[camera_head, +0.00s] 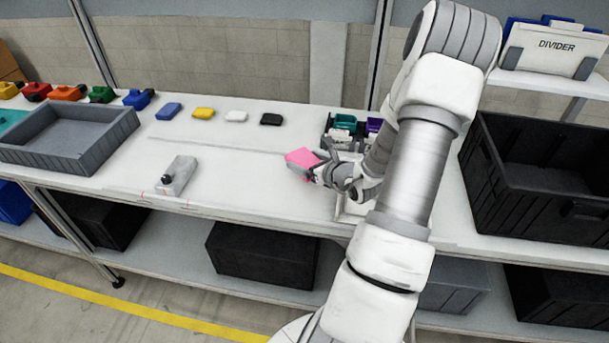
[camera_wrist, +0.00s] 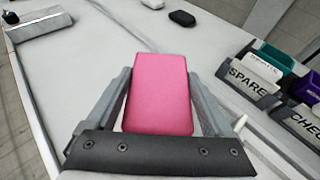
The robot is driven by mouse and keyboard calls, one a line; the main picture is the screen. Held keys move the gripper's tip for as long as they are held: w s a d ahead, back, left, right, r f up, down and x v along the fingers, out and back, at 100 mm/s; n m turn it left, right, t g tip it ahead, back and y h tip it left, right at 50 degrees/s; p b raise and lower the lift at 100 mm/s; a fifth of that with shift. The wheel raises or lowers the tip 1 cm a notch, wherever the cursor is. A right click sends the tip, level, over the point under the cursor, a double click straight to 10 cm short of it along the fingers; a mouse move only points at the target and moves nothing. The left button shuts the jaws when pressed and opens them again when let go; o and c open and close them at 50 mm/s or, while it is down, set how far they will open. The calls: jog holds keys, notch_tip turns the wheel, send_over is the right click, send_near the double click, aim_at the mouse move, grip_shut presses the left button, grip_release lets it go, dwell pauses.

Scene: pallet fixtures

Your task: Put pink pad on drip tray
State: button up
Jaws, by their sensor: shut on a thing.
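The pink pad (camera_head: 302,158) is in my gripper (camera_head: 318,172), held over the white table in the head view. In the wrist view the pink pad (camera_wrist: 160,92) lies between the two fingers of my gripper (camera_wrist: 160,100), which are shut on it. A grey tray with raised ribbed walls (camera_head: 92,160) stands at the left end of the table, far from my gripper; I take it for the drip tray. Whether the pad touches the table is hard to tell.
Blue (camera_head: 169,111), yellow (camera_head: 203,114), white (camera_head: 236,116) and black (camera_head: 271,119) pads line the back. A labelled organizer (camera_wrist: 262,82) stands right of my gripper. A black crate (camera_head: 540,180) is at far right.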

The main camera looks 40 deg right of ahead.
jog(key=shift+w+a+f, duration=0.2)
jog(key=shift+a+f, duration=0.05)
jog(key=shift+a, duration=0.1)
jog(key=shift+f, duration=0.25)
jog(key=shift+f+b, duration=0.3)
jog(key=shift+f, duration=1.45)
jog(key=shift+f, duration=0.1)
jog(key=o, duration=0.8)
jog(key=shift+f, duration=0.1)
jog(key=shift+o, duration=1.2)
